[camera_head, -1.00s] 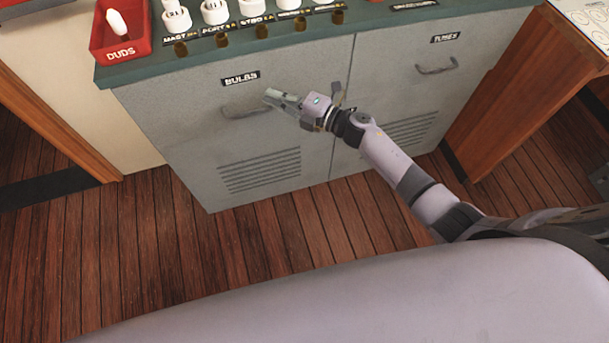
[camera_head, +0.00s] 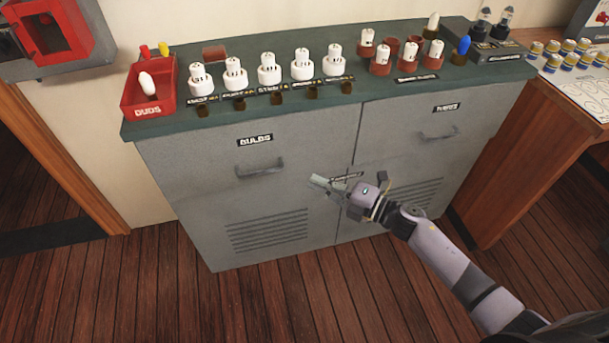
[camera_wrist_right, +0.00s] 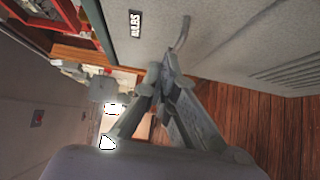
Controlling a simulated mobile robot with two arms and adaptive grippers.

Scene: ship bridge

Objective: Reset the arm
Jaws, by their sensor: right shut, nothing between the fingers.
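My right gripper (camera_head: 330,184) is in front of the grey cabinet (camera_head: 190,215), below and to the right of the handle of the drawer marked BULBS (camera_head: 260,167). Its fingers are shut and hold nothing. In the right wrist view the shut fingertips (camera_wrist_right: 168,72) show close to the BULBS handle (camera_wrist_right: 181,35) in the picture, with the BULBS label (camera_wrist_right: 136,24) above. The gripper appears apart from the handle in the head view. The BULBS drawer is closed. My left gripper is not in view.
The green cabinet top (camera_head: 170,126) holds a red DUDS tray (camera_head: 130,98) with a white bulb, several white sockets (camera_head: 270,72) and red-brown holders (camera_head: 381,64). A second drawer handle (camera_head: 437,134) is on the right. A wooden-sided desk (camera_head: 500,170) stands right. The wooden floor in front is clear.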

